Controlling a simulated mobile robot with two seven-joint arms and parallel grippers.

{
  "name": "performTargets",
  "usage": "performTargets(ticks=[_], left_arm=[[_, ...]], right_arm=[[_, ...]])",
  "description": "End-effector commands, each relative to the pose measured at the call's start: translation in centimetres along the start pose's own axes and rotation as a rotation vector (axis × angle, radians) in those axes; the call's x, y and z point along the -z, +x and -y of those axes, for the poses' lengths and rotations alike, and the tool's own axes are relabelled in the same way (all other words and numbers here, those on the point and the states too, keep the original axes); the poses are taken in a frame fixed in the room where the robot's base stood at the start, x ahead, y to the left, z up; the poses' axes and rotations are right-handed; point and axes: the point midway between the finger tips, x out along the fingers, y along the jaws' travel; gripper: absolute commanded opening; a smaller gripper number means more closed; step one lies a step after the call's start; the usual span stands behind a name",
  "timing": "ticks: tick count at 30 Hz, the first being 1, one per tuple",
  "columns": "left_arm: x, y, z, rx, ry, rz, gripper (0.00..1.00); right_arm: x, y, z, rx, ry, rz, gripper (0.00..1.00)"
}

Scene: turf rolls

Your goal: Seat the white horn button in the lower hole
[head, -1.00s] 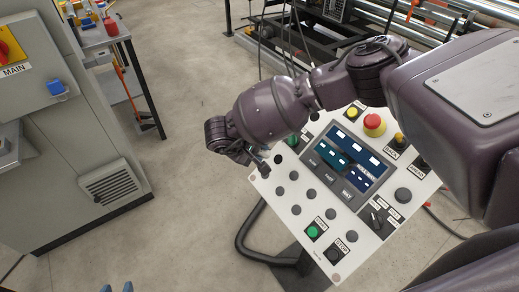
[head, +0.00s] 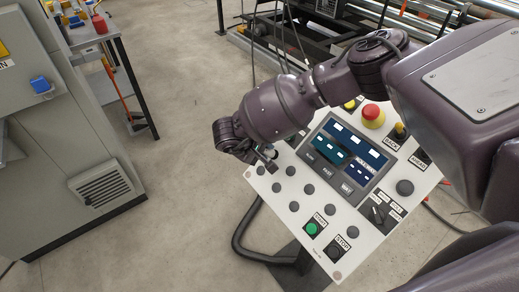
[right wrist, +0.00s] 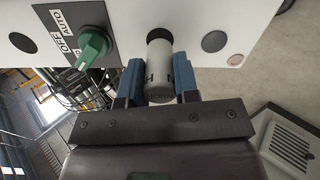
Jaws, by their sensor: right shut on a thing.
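The white horn button (right wrist: 160,78), a pale grey-white cylinder, is between the two blue fingers of my right gripper (right wrist: 158,76) in the right wrist view. The gripper is shut on it. Its far end is at a dark round hole (right wrist: 158,34) in the white panel face; I cannot tell how far it enters. In the head view my right gripper (head: 268,160) is at the upper left edge of the tilted control panel (head: 265,188), and my wrist mostly hides the button. My left gripper is not in view.
A green selector switch (right wrist: 92,46) is left of the hole in the right wrist view, and a dark round spot (right wrist: 215,41) is to its right. The panel also bears a screen (head: 345,155) and a red mushroom button (head: 373,116). A grey cabinet (head: 60,150) stands left; floor between is clear.

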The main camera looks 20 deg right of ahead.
Motion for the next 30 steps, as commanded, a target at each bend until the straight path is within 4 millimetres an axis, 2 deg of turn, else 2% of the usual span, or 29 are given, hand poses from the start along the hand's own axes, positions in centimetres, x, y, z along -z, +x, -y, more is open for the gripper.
performTargets(ticks=[4,30], left_arm=[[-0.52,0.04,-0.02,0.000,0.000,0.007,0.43],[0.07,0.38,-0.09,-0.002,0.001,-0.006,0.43]], right_arm=[[0.02,0.45,0.00,0.000,0.000,0.000,0.01],[0.00,0.43,0.01,-0.001,0.000,0.000,0.01]])
